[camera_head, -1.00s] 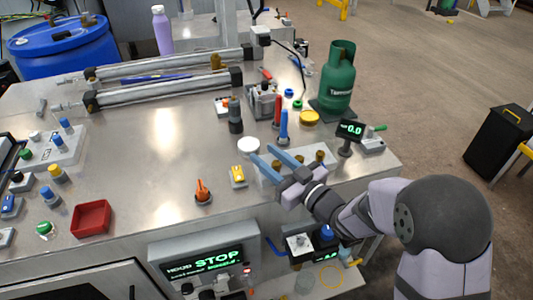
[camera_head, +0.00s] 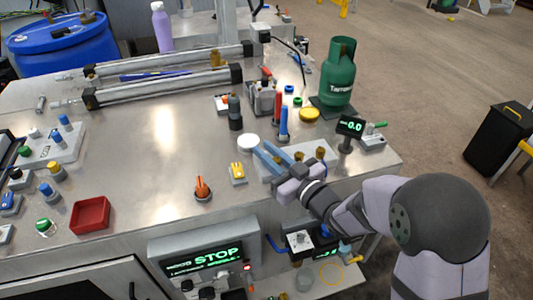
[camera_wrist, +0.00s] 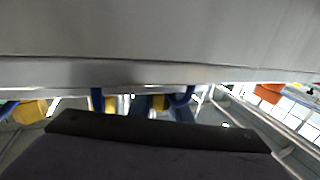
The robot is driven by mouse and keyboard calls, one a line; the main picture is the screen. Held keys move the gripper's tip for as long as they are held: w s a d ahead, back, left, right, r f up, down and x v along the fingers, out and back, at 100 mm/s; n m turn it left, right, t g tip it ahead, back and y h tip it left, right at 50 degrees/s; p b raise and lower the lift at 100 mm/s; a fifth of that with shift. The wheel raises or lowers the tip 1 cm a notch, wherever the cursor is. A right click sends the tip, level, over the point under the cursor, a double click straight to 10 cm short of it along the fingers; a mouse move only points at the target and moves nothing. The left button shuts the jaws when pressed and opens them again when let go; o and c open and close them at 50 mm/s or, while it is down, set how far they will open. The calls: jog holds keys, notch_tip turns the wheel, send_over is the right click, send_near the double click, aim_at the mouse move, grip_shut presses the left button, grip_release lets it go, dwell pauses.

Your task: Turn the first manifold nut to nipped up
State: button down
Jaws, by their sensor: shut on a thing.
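The pale manifold block (camera_head: 323,163) lies near the front right of the steel bench. Two brass nuts show on it, one at the right (camera_head: 320,154) and one in the middle (camera_head: 299,156). My gripper (camera_head: 267,151), with two long blue fingers, reaches over the block's left part from the front right. It is shut on a manifold nut at the left, which the fingers and wrist hide. I cannot see the nut's angle or any mark on it. The wrist view shows mostly a grey surface and a dark edge, with no clear nut.
A white round disc (camera_head: 248,141) and a yellow part (camera_head: 237,173) stand left of the fingers. Red and blue upright handles (camera_head: 283,121) stand just behind. A small display (camera_head: 350,127) reading 0.0 is at the right. An orange knob (camera_head: 202,188) sits farther left.

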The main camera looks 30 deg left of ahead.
jog(key=m+t+h+b, duration=0.2)
jog(key=t+b, duration=0.1)
jog(key=w+m+t+h+b, duration=0.1)
jog(key=m+t, duration=0.1)
jog(key=shift+d+f+h, duration=0.15)
jog(key=shift+d+h, duration=0.15)
jog(key=shift+w+d+m+t+h+b, duration=0.2)
jog(key=shift+m+t+h+b, duration=0.2)
jog(key=shift+m+t+h, duration=0.35)
jog(key=shift+w+d+m+t+h+b, duration=0.15)
jog(key=shift+m+t+h+b, duration=0.35)
jog(key=shift+h, duration=0.35)
jog(key=shift+r, duration=0.25)
jog(key=c, duration=1.6)
grip_release()
jog(key=shift+c, duration=0.2)
jog(key=shift+d, duration=0.1)
jog(key=shift+b+v, duration=0.55)
jog(key=shift+v, duration=3.15)
jog(key=shift+f, duration=0.1)
